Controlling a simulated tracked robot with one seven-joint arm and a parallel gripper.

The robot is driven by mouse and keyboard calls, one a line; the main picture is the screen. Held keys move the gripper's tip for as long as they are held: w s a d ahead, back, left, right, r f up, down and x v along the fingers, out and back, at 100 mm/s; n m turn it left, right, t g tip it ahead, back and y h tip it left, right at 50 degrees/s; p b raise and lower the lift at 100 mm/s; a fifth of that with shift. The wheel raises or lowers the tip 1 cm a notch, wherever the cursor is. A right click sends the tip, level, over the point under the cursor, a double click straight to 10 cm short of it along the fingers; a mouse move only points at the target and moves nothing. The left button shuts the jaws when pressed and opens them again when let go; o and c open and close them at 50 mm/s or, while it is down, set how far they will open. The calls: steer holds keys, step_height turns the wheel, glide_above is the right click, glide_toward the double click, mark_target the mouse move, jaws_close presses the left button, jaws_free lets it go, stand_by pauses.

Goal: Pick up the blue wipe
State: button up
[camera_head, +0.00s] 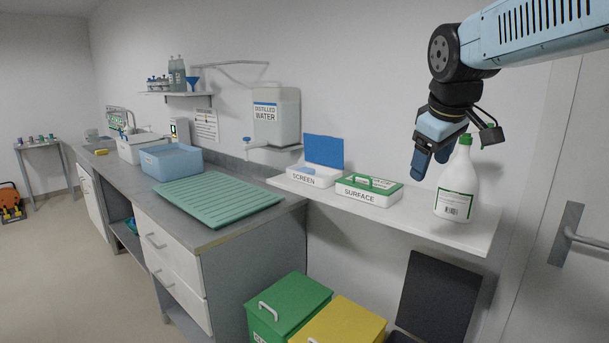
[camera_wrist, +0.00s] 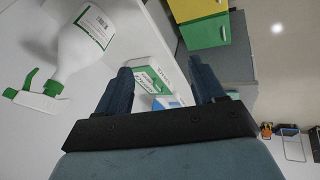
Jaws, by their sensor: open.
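A white box marked SCREEN (camera_head: 310,179) stands on the white wall shelf with its blue lid (camera_head: 324,150) raised. A small blue piece, seemingly the blue wipe (camera_head: 308,171), shows at its opening. My gripper (camera_head: 430,160) is open and empty, above the shelf and to the right of both boxes, close to the spray bottle. In the wrist view my gripper's fingers (camera_wrist: 158,72) are apart. The SURFACE box (camera_wrist: 150,80) shows between them, with a patch of blue and white beyond it that is too small to tell apart.
The SURFACE box (camera_head: 368,196) with green on top stands right of the SCREEN box. A white spray bottle (camera_head: 456,188) stands near the shelf's right end. A water container (camera_head: 275,118) hangs left of the boxes. Green (camera_head: 287,307) and yellow (camera_head: 340,322) bins stand below.

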steer(key=w+a+r+n, duration=0.2)
steer(key=w+a+n, duration=0.1)
steer(key=w, duration=0.4)
steer(key=w+a+r+n, duration=0.2)
steer(key=w+a+n, duration=0.1)
steer(key=w, duration=0.4)
steer(key=n+h, duration=0.2)
steer(key=n, duration=1.3)
glide_above(304, 170)
steer(key=s+a, duration=0.3)
steer(key=s, duration=0.4)
step_height(304, 170, down, 11)
steer(key=shift+t, duration=0.3)
steer(key=x, duration=1.3)
steer(key=shift+r, duration=0.1)
steer(key=shift+c, duration=0.3)
